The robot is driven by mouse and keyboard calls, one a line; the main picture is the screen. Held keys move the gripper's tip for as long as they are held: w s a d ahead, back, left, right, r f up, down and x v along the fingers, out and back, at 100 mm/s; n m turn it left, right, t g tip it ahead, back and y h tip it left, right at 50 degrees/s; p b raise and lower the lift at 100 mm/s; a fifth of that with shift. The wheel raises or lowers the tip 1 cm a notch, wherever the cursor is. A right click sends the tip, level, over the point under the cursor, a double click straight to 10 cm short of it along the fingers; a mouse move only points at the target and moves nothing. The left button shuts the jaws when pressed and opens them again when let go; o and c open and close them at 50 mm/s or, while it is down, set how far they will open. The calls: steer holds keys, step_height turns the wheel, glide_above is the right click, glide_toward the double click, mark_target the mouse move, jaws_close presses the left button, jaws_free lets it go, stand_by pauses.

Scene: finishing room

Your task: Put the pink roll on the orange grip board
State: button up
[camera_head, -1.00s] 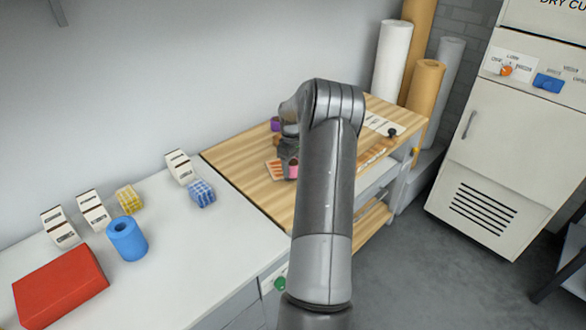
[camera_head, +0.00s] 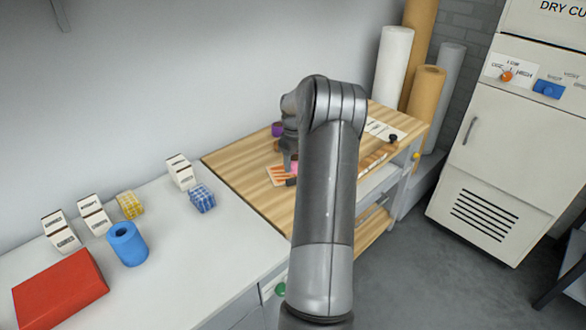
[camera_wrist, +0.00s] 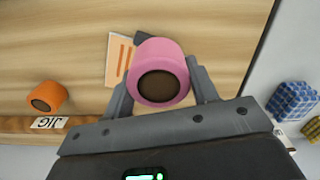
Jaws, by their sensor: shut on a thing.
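The pink roll (camera_wrist: 160,58) has a dark core and sits between the fingers of my gripper (camera_wrist: 158,84), which is shut on it. In the head view, the pink roll (camera_head: 295,167) shows as a small patch by my gripper (camera_head: 289,160), partly hidden by my arm. The orange grip board (camera_wrist: 118,58) is a pale board with orange stripes on the wooden top. It also shows in the head view (camera_head: 277,175). The roll covers part of its side in the wrist view; I cannot tell whether they touch.
An orange roll (camera_wrist: 47,96) stands near the JIG label (camera_wrist: 48,123). A purple roll (camera_head: 277,129) is at the back of the wooden top (camera_head: 232,160). The white counter holds a blue roll (camera_head: 127,241), a red box (camera_head: 58,289) and a blue checked block (camera_head: 202,198).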

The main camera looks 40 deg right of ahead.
mark_target(293, 169)
steer(key=s+d+r, duration=0.4)
steer(key=s+r, duration=0.3)
steer(key=s, duration=0.4)
steer(key=w+a+f, duration=0.1)
steer(key=w+f, duration=0.1)
steer(key=w, duration=0.1)
steer(key=w+a+f, duration=0.1)
steer(key=w+f, duration=0.2)
steer(key=w, duration=0.1)
steer(key=w+a+f, duration=0.2)
steer(key=w, duration=0.2)
steer(key=shift+w+f, duration=0.1)
steer(key=shift+f, duration=2.15)
steer(key=o, duration=1.1)
